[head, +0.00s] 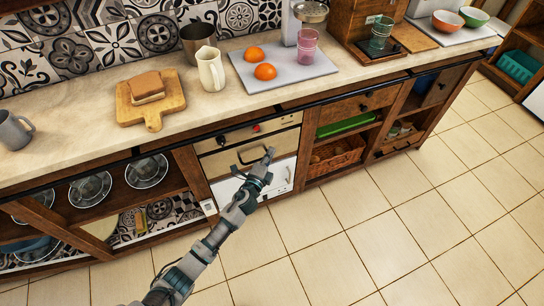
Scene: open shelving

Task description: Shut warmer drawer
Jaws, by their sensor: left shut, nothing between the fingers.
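The warmer drawer unit (228,162) is built into the counter front, left of the wooden shelves. It has a beige front with a dark handle slot, a control strip (285,122) with a dark knob and a red spot above, and a white panel (225,189) below. From this steep angle I cannot tell how far the drawer stands out. My left gripper (268,157) is shut and empty, in front of the unit, its tips over the right part of the beige front. Contact is unclear. My gripper and wrist hide part of the white panel. My right gripper is not in view.
The countertop (90,85) above holds a cutting board with bread (150,108), a cream pitcher (211,70), and a grey tray (300,78) with oranges and a pink cup. Open shelves flank the unit, with a basket (335,155) at right. The tiled floor is clear.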

